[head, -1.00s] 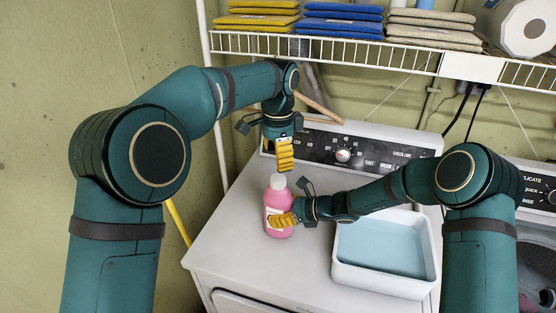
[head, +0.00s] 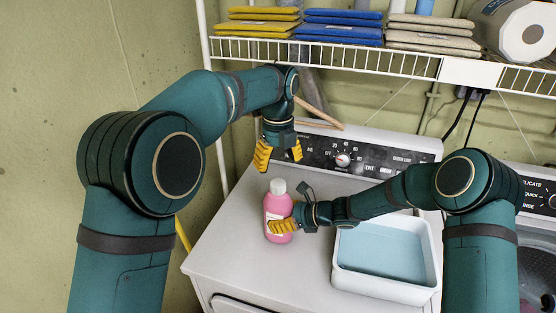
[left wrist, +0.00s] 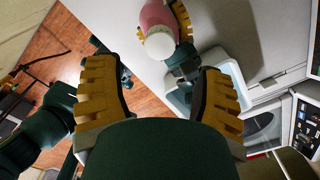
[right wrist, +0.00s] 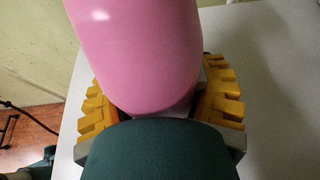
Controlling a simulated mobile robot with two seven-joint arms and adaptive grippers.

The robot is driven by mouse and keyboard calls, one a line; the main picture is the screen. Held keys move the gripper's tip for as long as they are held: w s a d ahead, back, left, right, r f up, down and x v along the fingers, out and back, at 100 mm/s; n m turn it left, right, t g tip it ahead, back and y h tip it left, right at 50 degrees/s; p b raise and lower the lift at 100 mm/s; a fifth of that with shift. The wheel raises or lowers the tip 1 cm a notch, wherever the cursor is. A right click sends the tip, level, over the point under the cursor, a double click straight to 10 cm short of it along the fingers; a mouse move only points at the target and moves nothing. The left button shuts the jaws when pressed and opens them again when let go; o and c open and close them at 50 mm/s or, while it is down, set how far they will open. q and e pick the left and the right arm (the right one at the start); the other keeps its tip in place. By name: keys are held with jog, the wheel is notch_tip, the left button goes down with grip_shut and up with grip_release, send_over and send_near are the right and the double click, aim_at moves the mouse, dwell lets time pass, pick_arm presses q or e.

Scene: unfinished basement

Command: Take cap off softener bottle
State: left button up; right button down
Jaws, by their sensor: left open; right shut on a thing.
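The pink softener bottle (head: 278,212) stands upright on the white machine top, with its white cap (head: 278,186) on. My right gripper (head: 284,227) is shut around the lower part of the bottle; the right wrist view shows the pink body (right wrist: 138,50) between its yellow fingers (right wrist: 160,100). My left gripper (head: 278,154) is open and empty, above the cap and slightly behind it. In the left wrist view the cap (left wrist: 159,46) shows beyond the open fingers (left wrist: 160,90), apart from them.
A white tub (head: 385,258) with a light blue inside sits right of the bottle, under my right arm. The control panel (head: 360,152) stands behind. A wire shelf (head: 340,57) with folded cloths (head: 343,26) hangs above. The machine's left top is clear.

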aim_at(278, 182)
pick_arm(q)
jog(key=shift+f, duration=4)
grip_shut()
